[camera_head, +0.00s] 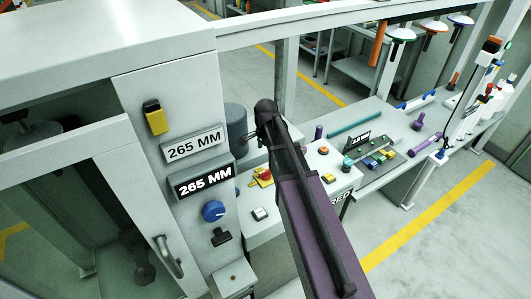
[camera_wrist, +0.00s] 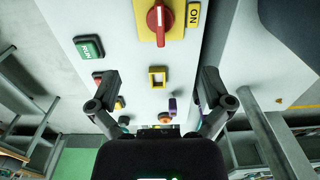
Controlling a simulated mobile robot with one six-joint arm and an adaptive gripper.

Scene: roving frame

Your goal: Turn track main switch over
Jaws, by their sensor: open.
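A red rotary handle on a yellow plate (camera_wrist: 158,20) shows at the top of the wrist view, beside a yellow ON label (camera_wrist: 194,14). Its handle lies along the picture's vertical. It looks like the switch, though I read no name on it. In the head view the same red and yellow switch (camera_head: 263,177) sits on the grey console, left of my purple arm. My gripper (camera_wrist: 158,82) is open and empty, its two fingers wide apart over the panel, and the handle shows beyond the fingertips. In the head view my gripper (camera_head: 257,138) is partly hidden behind my dark wrist.
A green button (camera_wrist: 89,47) and a yellow-framed switch (camera_wrist: 157,78) are on the panel. The tall cabinet at left carries a blue knob (camera_head: 213,211) and 265 MM plates (camera_head: 205,180). A grey cylinder (camera_head: 236,128) stands behind. A bench (camera_head: 400,170) with parts runs right.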

